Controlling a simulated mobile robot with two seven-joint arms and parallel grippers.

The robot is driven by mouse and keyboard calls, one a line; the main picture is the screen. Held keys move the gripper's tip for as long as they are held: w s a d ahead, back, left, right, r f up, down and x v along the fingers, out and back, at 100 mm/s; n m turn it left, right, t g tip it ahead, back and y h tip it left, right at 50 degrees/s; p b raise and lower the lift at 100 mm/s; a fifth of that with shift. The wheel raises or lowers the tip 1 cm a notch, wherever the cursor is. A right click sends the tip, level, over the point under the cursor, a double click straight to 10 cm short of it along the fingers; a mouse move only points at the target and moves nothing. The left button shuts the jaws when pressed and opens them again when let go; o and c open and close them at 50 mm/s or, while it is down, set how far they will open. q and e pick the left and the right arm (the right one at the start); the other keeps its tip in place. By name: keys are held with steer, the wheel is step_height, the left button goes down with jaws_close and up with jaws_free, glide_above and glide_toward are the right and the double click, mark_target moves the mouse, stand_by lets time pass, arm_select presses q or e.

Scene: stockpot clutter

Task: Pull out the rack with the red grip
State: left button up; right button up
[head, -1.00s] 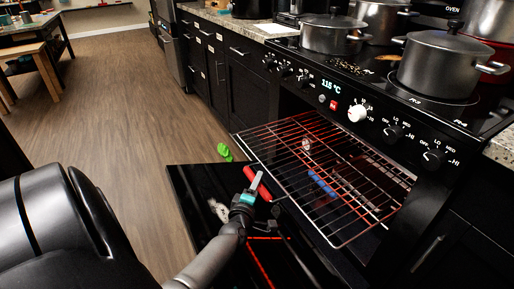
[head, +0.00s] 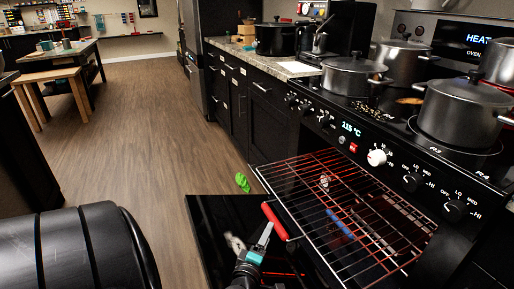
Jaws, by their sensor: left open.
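The oven rack (head: 322,203) is a wire grid that reaches out of the open oven above the lowered door. The red grip (head: 274,221) shows at the rack's front-left edge. A blue grip (head: 340,224) shows through the wires, lower and farther in. My left gripper (head: 265,236) is open, right beside the red grip on its near left side. I cannot tell whether it touches the grip. Its far finger is partly hidden. My right gripper is not in view.
A green object (head: 242,182) lies on the floor beside the door. Pots, such as the near large one (head: 462,110), stand on the stove.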

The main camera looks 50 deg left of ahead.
arm_select(q)
steer(key=p+v, duration=0.2)
steer(key=v, duration=0.6)
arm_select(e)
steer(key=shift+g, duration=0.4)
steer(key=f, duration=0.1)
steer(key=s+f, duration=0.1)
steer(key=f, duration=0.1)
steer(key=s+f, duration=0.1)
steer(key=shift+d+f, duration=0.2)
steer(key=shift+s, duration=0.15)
